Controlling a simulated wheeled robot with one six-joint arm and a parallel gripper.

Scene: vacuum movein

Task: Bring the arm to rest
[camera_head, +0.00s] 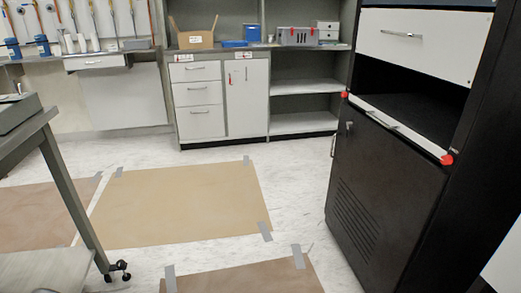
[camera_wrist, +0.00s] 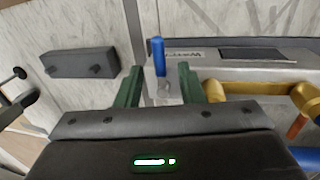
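My gripper (camera_wrist: 161,80) shows in the wrist view, with two green fingers standing apart. The gap between them holds nothing that I can see touching either finger. A blue upright cylinder (camera_wrist: 158,52) shows in that gap, apart from both fingers; its distance is hard to tell. My gripper and arm are not clearly seen in the head view.
Wrist view: a grey device (camera_wrist: 240,68) and gold pipe parts (camera_wrist: 240,88) lie near the right finger; a dark bar (camera_wrist: 80,63) is left. Head view: a black cabinet (camera_head: 385,190) stands right, a table (camera_head: 50,150) left, with open taped floor (camera_head: 180,205) between.

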